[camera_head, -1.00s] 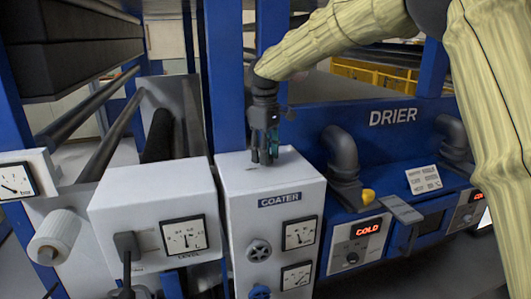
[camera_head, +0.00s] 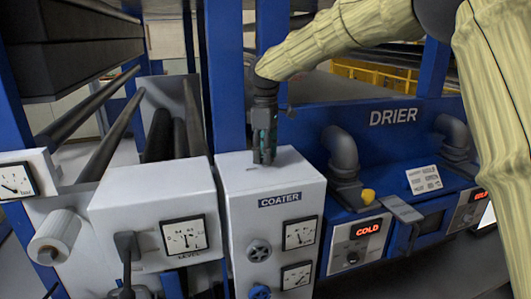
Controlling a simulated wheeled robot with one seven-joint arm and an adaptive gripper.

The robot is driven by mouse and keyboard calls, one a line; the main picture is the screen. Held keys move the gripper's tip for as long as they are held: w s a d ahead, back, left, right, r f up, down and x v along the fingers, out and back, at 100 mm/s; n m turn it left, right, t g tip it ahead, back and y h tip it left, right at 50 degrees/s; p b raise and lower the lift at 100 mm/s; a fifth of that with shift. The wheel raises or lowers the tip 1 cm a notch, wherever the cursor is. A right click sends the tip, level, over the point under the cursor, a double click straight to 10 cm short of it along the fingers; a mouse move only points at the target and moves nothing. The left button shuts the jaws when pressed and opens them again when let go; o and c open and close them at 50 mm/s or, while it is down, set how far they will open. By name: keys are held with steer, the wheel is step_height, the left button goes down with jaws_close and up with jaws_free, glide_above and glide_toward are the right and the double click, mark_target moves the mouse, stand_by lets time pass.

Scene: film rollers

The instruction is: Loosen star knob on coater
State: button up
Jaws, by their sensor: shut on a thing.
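The coater (camera_head: 235,200) is a white box with a blue "COATER" label, in the middle of the head view. My gripper (camera_head: 264,158) points straight down at its top face. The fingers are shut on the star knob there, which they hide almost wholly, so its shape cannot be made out.
Two dial gauges sit on the coater's front. A white level box (camera_head: 150,200) stands close at left. The blue drier panel (camera_head: 395,150), with dark bent pipes (camera_head: 340,150) and red displays, is at right. Blue posts rise behind my gripper.

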steer(key=o, duration=1)
step_height(320, 180, up, 12)
steer(key=shift+f, duration=0.1)
